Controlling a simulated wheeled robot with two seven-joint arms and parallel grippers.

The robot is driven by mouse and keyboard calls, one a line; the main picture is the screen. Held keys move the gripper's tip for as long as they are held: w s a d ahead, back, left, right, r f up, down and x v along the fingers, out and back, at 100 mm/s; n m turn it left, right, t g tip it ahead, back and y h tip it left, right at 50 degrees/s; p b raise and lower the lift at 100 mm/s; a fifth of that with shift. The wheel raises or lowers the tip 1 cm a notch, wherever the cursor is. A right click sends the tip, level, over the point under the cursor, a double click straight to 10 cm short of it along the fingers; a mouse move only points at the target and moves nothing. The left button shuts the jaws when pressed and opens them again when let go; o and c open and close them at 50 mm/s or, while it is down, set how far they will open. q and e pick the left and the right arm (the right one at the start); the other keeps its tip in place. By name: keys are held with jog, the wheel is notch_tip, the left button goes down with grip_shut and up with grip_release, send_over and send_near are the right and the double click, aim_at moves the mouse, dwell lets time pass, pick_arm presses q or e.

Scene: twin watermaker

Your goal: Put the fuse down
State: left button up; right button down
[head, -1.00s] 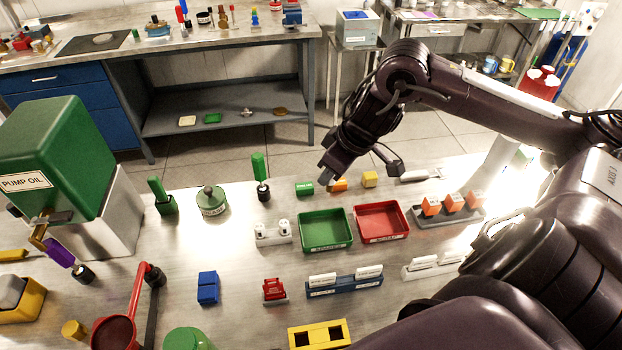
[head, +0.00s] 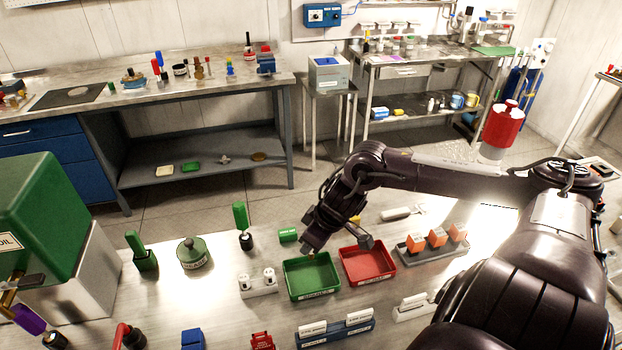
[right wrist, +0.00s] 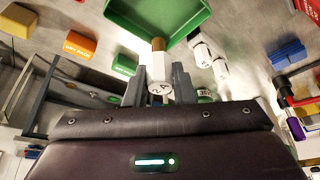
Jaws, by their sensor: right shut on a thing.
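My right gripper (head: 307,252) is at the back edge of the green tray (head: 337,284) in the head view. It is shut on a fuse (right wrist: 158,62), a white body with a brownish end, seen between the fingers (right wrist: 161,82) in the right wrist view. The fuse's brownish end points toward the green tray (right wrist: 112,12) and overlaps its edge in that picture; I cannot tell if they touch. The inside of the tray looks empty. My left gripper is not in view.
The red tray (head: 392,277) is right of the green one. A white holder with two white pieces (head: 258,284) is to its left. A green block (head: 288,235) lies behind it. A rack of orange blocks (head: 436,238) stands farther right.

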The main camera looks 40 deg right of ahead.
aim_at(310, 257)
notch_tip(310, 257, down, 4)
jog(key=shift+w+f, duration=0.1)
jog(key=shift+f, duration=2.2)
jog(key=shift+f, duration=0.1)
jog(key=c, duration=1.2)
grip_release()
